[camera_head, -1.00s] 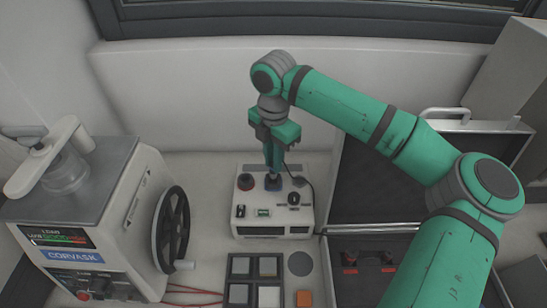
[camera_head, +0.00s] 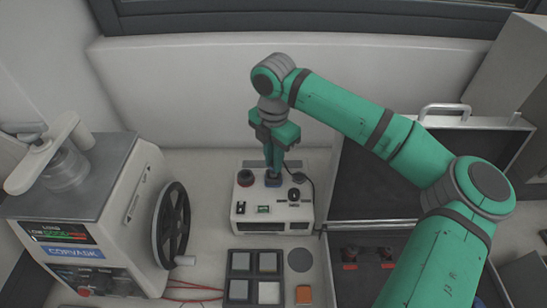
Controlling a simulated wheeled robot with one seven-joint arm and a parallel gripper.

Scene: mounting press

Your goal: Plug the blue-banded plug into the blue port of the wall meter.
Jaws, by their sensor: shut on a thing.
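The meter (camera_head: 272,227) is a white box with a small green display, standing at the back of the bench against the wall. Its top has a red-ringed round part (camera_head: 245,178) at left and the blue port (camera_head: 273,184) in the middle. My gripper (camera_head: 274,171) points straight down over the blue port and is shut on the plug, which the fingers mostly hide. Blue shows at the fingertips, but I cannot tell plug band from port, or how deep the plug sits. A black cable (camera_head: 315,183) curves down at the right of the gripper.
A press with a black handwheel (camera_head: 173,226) stands at left. An open dark case (camera_head: 375,190) lies at right, with red-marked parts (camera_head: 350,265) inside.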

